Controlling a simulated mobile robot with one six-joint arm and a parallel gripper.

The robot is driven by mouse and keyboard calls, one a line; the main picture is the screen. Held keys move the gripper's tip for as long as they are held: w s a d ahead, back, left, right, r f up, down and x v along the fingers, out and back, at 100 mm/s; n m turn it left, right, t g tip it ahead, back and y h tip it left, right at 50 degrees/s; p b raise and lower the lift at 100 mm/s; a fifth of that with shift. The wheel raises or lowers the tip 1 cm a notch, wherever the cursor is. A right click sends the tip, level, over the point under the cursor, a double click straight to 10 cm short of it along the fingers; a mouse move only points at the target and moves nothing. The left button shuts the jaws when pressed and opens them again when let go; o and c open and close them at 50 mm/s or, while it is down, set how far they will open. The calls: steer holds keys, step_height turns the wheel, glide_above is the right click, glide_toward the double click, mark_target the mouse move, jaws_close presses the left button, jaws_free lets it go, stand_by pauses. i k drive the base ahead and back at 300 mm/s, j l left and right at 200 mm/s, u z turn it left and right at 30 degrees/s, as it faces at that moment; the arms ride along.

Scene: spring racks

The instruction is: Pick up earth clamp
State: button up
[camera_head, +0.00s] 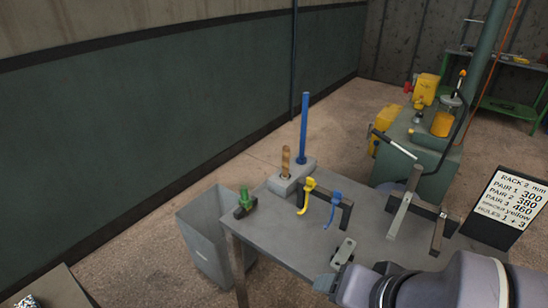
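No thing in view can be named the earth clamp with certainty. A small dark tool with a green top (245,200) lies at the table's left corner and is too small to make out fully. My gripper (326,283) is low in the picture, over the front part of the grey table (290,236), with my arm coming in from the lower right. A small grey plate with dark spots (344,250) shows just above it; I cannot tell whether it is part of my gripper. The fingers are not clear enough to show open or shut.
Yellow (307,196) and blue (333,208) hooked pieces hang on a dark rack. A grey block (291,178) holds a wooden handle and a blue rod (304,128). A grey bin (203,236) stands left; a sign (512,205) and second rack (424,209) are right.

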mark_target(244, 201)
steer(key=i+j+z, duration=0.2)
steer(key=j, duration=0.15)
steer(key=i+j+z, duration=0.15)
steer(key=j, duration=0.2)
steer(key=i+j+z, duration=0.2)
steer(key=j, duration=0.2)
steer(key=i+j+z, duration=0.15)
steer(key=j, duration=0.25)
steer(key=i+j+z, duration=0.2)
steer(key=j, duration=0.2)
steer(key=j+z, duration=0.2)
steer(key=j, duration=0.25)
steer(key=i, duration=0.05)
